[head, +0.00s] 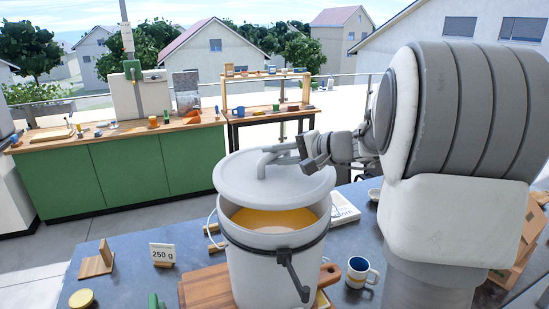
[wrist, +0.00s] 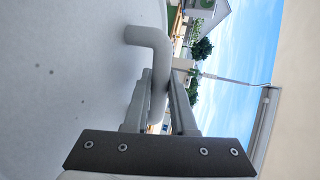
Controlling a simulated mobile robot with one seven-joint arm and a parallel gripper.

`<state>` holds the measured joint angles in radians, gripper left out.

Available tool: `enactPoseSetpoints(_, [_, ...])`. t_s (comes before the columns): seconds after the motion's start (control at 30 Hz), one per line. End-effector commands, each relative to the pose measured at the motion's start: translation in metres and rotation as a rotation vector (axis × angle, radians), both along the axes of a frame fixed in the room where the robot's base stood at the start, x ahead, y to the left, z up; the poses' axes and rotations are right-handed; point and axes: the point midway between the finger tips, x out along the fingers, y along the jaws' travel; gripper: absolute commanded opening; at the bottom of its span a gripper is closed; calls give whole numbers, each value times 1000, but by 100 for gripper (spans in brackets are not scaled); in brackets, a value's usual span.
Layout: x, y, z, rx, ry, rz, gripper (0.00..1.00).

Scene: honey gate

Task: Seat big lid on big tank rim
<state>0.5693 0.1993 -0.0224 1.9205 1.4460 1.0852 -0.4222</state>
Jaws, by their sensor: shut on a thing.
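The big lid (head: 240,180) is a round, light grey disc with a bent bar handle (head: 272,153). It is tilted over the big tank (head: 262,265), a white bucket-like vessel with honey-coloured contents (head: 275,217) showing at the front of its opening. The back of the tank rim is hidden behind the lid, so I cannot tell whether they touch there. My gripper (head: 303,150) is shut on the lid's handle from the right. In the wrist view the fingers (wrist: 163,100) close around the handle (wrist: 150,42), with the lid's face (wrist: 70,80) filling the left.
The tank stands on a wooden board (head: 205,289) on a dark table. A green counter (head: 130,172) is behind.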

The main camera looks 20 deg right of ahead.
Motion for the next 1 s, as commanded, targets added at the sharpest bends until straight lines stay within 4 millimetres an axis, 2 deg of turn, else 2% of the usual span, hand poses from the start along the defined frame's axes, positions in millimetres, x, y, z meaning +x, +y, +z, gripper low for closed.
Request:
enactPoseSetpoints(0.03, [0,0,-7,0,-1,0,0])
enactPoseSetpoints(0.43, [0,0,-32,1,0,0,0])
enactPoseSetpoints(1.0, [0,0,-35,1,-1,0,0])
